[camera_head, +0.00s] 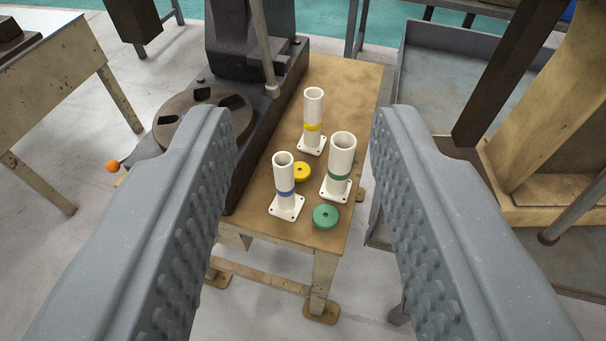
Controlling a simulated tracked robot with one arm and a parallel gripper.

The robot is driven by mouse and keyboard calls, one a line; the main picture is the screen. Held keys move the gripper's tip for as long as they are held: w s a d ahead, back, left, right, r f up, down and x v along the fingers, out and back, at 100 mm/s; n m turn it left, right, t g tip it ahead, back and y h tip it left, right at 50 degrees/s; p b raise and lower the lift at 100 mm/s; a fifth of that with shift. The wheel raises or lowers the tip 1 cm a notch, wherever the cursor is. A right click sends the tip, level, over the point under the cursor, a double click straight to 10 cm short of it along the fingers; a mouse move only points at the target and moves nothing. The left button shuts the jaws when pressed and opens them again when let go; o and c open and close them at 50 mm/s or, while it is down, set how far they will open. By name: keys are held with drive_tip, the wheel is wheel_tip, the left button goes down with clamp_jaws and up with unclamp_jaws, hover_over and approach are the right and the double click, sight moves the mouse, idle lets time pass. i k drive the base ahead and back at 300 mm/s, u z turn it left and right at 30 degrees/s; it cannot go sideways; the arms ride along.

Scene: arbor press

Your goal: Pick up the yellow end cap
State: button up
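The yellow end cap (302,172) is a small round disc with a dark centre spot. It lies on the wooden bench top between the white tubes. Its left edge is partly hidden behind the blue-banded tube (284,180). The yellow-banded tube (313,118) stands just behind it, and the green-banded tube (339,165) stands to its right. My gripper (305,120) is wide open and empty. Its two grey studded fingers frame the tubes and the cap from left and right, and the cap is well beyond them.
A green end cap (326,216) lies near the bench's front edge. A dark arbor press (255,70) with a slotted round plate (205,110) stands at the left of the wooden bench (350,80). A grey tray cart (440,80) and a wooden frame (545,130) are at right.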

sight(302, 170)
drive_tip(key=z, duration=0.05)
drive_tip(key=i, duration=0.9)
drive_tip(key=u, duration=0.1)
